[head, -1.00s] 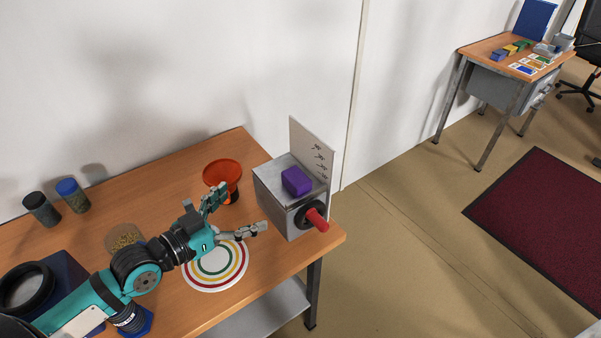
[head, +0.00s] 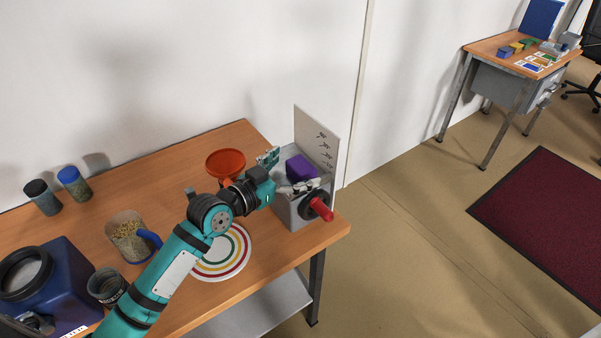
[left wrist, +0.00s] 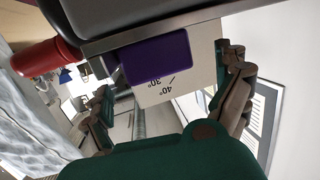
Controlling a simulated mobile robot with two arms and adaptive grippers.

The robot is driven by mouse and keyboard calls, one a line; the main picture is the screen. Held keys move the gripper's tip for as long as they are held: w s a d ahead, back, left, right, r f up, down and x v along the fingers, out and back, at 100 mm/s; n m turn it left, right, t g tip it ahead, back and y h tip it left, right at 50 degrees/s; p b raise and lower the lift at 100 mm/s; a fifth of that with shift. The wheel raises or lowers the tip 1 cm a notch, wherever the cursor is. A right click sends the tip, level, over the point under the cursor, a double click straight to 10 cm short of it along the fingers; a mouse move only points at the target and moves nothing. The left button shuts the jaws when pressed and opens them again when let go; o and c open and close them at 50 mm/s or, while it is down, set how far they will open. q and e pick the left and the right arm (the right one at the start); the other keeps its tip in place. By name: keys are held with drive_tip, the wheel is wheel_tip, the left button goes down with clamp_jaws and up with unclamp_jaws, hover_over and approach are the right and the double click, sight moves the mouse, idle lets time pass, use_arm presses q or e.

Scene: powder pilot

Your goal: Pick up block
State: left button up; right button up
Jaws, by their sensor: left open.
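The purple block (head: 301,167) rests on top of a grey metal box (head: 291,212) at the right end of the wooden table. My left gripper (head: 283,174) is open at the left side of the block, with one finger behind and one in front of it. In the left wrist view the block (left wrist: 157,58) lies ahead, between the spread fingers of the gripper (left wrist: 172,92). Whether a finger touches it, I cannot tell. My right gripper is not in view.
The box has a red handle (head: 321,208) on its front and an upright marked panel (head: 318,135) behind. An orange funnel (head: 225,163), a ringed round mat (head: 236,263), a jug of grains (head: 128,242) and two jars (head: 73,183) stand left.

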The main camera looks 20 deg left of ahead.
sight(297, 168)
use_arm(q)
drive_tip(key=x, duration=0.3)
drive_tip(key=shift+f, duration=0.1)
drive_tip(key=shift+s, duration=0.1)
drive_tip(key=shift+c, duration=0.8)
drive_tip(key=c, duration=1.3)
